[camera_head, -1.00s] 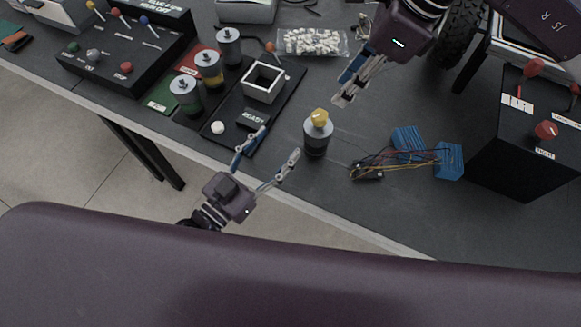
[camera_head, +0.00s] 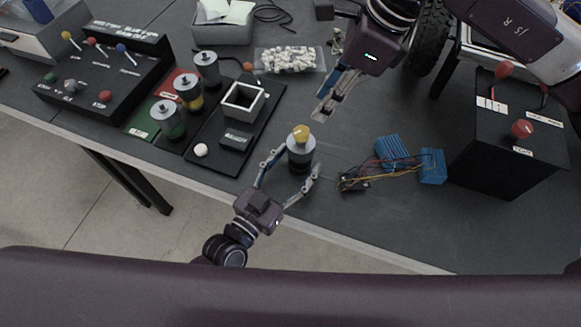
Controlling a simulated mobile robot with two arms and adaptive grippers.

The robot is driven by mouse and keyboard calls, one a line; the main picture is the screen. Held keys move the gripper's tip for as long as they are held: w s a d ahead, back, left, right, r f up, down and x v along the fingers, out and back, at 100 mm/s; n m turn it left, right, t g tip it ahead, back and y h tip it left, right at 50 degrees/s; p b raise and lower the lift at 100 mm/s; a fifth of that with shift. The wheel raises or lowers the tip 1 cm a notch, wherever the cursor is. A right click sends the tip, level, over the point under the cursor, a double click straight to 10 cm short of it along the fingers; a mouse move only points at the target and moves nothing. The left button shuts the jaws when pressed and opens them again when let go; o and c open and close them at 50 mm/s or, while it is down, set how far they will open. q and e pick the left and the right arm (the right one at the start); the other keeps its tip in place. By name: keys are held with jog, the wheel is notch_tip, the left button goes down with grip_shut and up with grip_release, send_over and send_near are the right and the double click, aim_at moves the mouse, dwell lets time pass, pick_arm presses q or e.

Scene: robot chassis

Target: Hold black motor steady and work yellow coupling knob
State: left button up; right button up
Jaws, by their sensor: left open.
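The black motor (camera_head: 301,161) stands upright on the dark table near its front edge, with a grey upper part. The yellow coupling knob (camera_head: 301,133) sits on top of it. My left gripper (camera_head: 287,168) is open, with one finger on each side of the motor's lower body; I cannot tell whether either finger touches it. My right gripper (camera_head: 325,108) is above and to the right of the knob, apart from it, with its fingers pointing down and left. Its fingers look close together, and whether they are shut is unclear.
Blue blocks with wires (camera_head: 391,153) lie right of the motor. A black box with red knobs (camera_head: 509,135) stands farther right. A black tray (camera_head: 228,164) with a square frame and several grey-topped cylinders (camera_head: 169,120) are left. A bag of white pieces (camera_head: 290,60) lies behind.

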pick_arm(q)
grip_shut()
dwell(0.5)
dwell(0.9)
